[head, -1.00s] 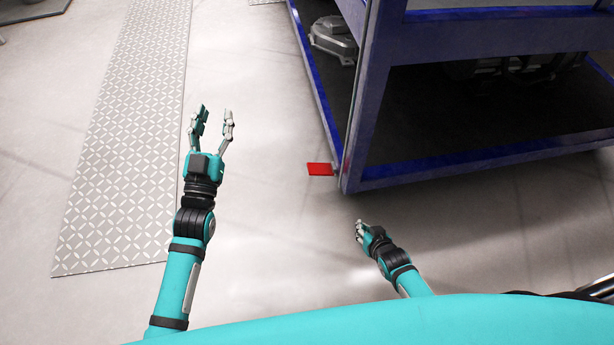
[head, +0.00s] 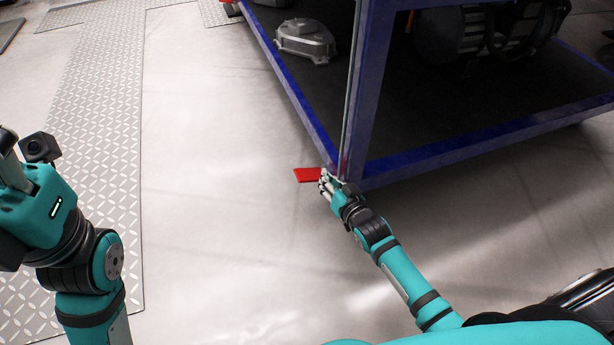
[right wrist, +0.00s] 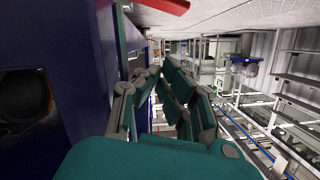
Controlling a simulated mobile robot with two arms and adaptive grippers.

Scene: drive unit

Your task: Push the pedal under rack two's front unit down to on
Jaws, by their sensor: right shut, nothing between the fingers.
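The red pedal (head: 306,174) sticks out low at the near corner of the blue rack (head: 352,120). My right gripper (head: 325,184) is shut and empty, right beside the pedal's right end and close to the rack's corner post. I cannot tell whether it touches the pedal. In the right wrist view, a red piece (right wrist: 165,5) shows at the top edge, beyond the shut fingers (right wrist: 160,82). My left gripper (head: 12,165) is at the left edge, partly cut off, far from the pedal; its opening cannot be judged.
A grey cast housing (head: 306,40) and a dark motor-like unit (head: 480,35) sit on the rack's low deck. Another red piece (head: 231,9) shows at the rack's far corner. Patterned metal floor plates (head: 95,130) lie at left. The floor between is clear.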

